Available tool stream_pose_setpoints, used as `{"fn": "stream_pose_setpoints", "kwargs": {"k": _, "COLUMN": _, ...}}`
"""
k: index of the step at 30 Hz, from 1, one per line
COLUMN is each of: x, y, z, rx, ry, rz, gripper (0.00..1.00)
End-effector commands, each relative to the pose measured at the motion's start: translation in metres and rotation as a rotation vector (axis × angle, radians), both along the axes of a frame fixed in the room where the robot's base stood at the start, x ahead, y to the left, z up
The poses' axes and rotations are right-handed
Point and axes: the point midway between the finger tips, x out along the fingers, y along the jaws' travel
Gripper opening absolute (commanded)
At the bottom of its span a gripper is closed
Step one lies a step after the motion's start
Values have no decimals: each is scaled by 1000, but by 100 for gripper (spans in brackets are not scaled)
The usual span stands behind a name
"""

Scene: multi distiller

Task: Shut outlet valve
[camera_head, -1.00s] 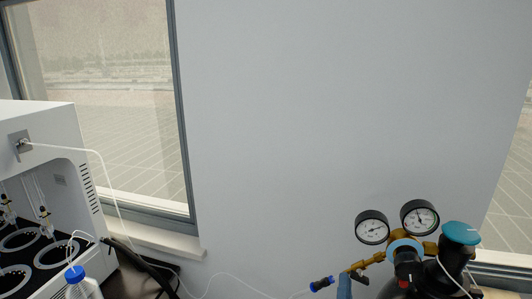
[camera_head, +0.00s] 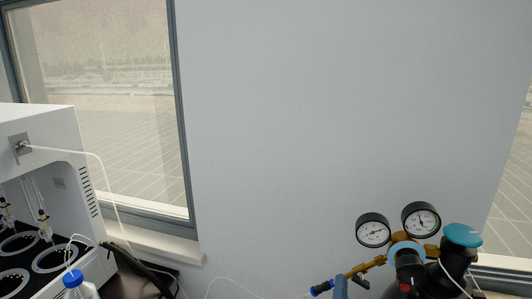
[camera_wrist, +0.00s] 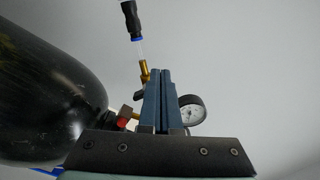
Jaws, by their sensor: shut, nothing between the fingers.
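A gas regulator with two round gauges (camera_head: 373,230) and a brass outlet stem (camera_head: 364,268) sits at the lower right of the head view. A small black valve handle (camera_head: 362,282), seemingly the outlet valve, hangs under the stem. A black and blue connector (camera_head: 321,288) is at the stem's left end; it also shows in the wrist view (camera_wrist: 131,18). My gripper (camera_wrist: 165,72) has its two blue fingers together, empty, in front of the regulator. In the head view a blue fingertip (camera_head: 341,286) shows just left of the handle. I cannot tell whether they touch.
The black gas cylinder (camera_wrist: 45,90) fills the left of the wrist view. A teal knob (camera_head: 462,236) tops it in the head view. A white distiller (camera_head: 45,125) and a blue-capped bottle (camera_head: 75,283) stand at left. A thin white tube runs below the wall.

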Motion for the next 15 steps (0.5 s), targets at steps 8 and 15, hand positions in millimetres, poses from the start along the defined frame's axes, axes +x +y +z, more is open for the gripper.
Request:
{"fn": "stream_pose_setpoints", "kwargs": {"k": 8, "x": -27, "y": 8, "z": 0, "rx": 1, "ry": 2, "rz": 0, "gripper": 0}}
{"fn": "stream_pose_setpoints", "kwargs": {"k": 15, "x": -52, "y": 15, "z": -1, "rx": 0, "ry": 2, "rz": 0, "gripper": 0}}
